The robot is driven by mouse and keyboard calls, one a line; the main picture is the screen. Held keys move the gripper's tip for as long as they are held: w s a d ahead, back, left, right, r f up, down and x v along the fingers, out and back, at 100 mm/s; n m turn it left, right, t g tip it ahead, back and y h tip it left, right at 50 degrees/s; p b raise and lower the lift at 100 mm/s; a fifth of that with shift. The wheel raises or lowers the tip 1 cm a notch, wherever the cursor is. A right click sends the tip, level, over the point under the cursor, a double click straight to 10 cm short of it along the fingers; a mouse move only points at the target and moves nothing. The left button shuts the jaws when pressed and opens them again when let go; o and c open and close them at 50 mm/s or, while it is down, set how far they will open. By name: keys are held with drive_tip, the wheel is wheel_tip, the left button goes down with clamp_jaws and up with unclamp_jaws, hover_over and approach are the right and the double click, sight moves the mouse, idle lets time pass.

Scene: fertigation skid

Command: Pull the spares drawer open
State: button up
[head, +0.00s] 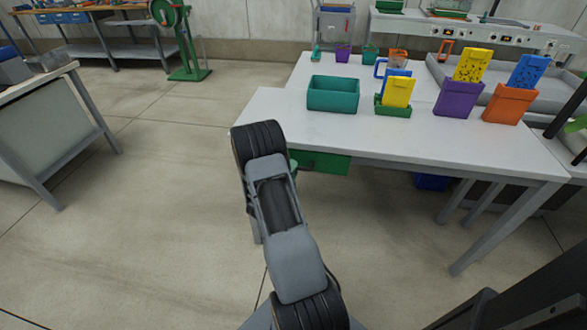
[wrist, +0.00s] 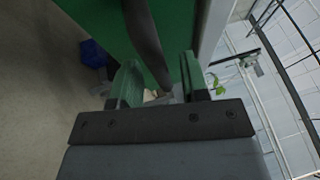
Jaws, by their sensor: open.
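The green spares drawer (head: 328,163) hangs under the near left part of the white table and looks shut; my arm hides its left part in the head view. In the wrist view its green front (wrist: 95,22) fills the top. A dark bar handle (wrist: 147,45) runs down across the front. My gripper (wrist: 160,88) is open, with one finger on each side of the handle bar. I cannot tell whether either finger touches it. In the head view my gripper is mostly hidden behind my arm.
The white table (head: 400,135) carries a teal bin (head: 333,94), a green tray with a yellow card (head: 399,92), and purple (head: 458,99) and orange (head: 509,104) holders. A blue bin (head: 432,182) sits below. The floor (head: 150,220) to the left is clear.

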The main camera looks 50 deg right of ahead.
drive_tip(key=shift+w+d+r, duration=0.1)
drive_tip(key=shift+d, duration=0.45)
clamp_jaws()
